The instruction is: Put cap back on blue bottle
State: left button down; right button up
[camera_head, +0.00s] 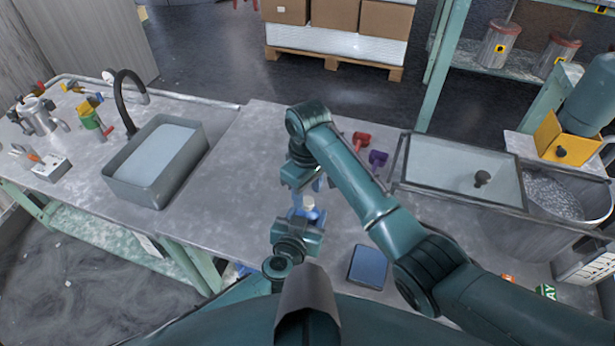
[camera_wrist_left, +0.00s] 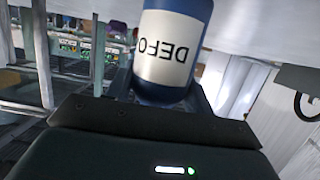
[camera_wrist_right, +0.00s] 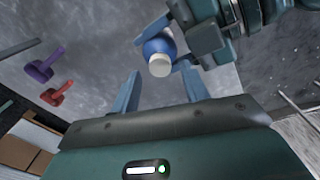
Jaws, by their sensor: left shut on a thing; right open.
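My left gripper (camera_wrist_right: 162,42) is shut on the bottle's side. A white round top (camera_wrist_right: 160,66), which looks like the cap, sits at the bottle's mouth; I cannot tell whether it is fastened. My right gripper (camera_wrist_right: 159,78) is open and points down above the bottle, its fingers apart on either side of the line to the white top. Nothing is between its fingertips. In the head view my right arm partly hides this area.
A red item (camera_head: 361,138) and a purple item (camera_head: 378,158) lie behind my right forearm. A blue-grey square (camera_head: 368,267) lies at the front right. A sink (camera_head: 118,190) is at left, a basin (camera_head: 404,160) at right. The table between sink and bottle is clear.

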jog(key=shift+f, duration=1.05)
jog(key=shift+c, duration=0.6)
grip_shut()
jog(key=shift+o, duration=1.2)
grip_release()
jog(key=shift+r, duration=0.1)
notch_tip(320, 180, up, 12)
